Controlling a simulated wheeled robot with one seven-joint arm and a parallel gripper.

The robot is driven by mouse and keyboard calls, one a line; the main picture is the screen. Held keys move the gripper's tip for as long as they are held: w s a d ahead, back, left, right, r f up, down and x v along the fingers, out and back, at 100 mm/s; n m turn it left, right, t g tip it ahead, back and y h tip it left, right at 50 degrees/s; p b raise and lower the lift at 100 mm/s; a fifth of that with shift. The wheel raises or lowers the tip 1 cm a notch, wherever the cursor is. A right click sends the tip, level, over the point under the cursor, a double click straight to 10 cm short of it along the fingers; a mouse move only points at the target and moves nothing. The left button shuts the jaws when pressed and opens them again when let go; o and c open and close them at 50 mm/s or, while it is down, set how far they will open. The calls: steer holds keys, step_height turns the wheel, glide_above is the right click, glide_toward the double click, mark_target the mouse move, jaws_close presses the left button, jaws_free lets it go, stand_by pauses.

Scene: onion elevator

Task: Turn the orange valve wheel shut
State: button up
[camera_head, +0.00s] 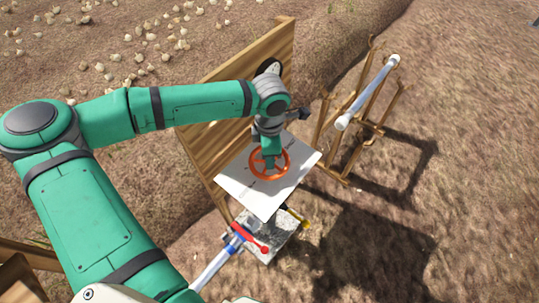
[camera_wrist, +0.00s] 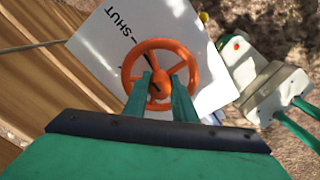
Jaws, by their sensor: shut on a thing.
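The orange valve wheel (camera_head: 288,162) lies on a white plate (camera_head: 238,180) in the head view, under my gripper (camera_head: 270,161). In the wrist view the wheel (camera_wrist: 192,62) shows as a spoked ring, and the word SHUT is printed on the plate (camera_wrist: 93,48) beyond its upper left rim. A dark mark on the wheel runs from near the hub toward the upper left. My gripper (camera_wrist: 160,88) reaches inside the rim with a finger on each side of the hub area, shut on the wheel. The exact contact is partly hidden by the fingers.
A wooden board wall (camera_head: 215,125) stands left of and behind the plate. A red lever (camera_head: 250,239) on a pipe sits below the plate. A white pipe (camera_head: 368,92) rests on a wooden stand at the right. Bare soil lies further right; onions (camera_head: 130,60) lie at upper left.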

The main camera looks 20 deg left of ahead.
stand_by(0.4)
steer(key=o, duration=1)
steer(key=shift+o, duration=0.2)
steer(key=shift+r, duration=0.1)
step_height(320, 180, up, 11)
steer(key=shift+f, duration=0.15)
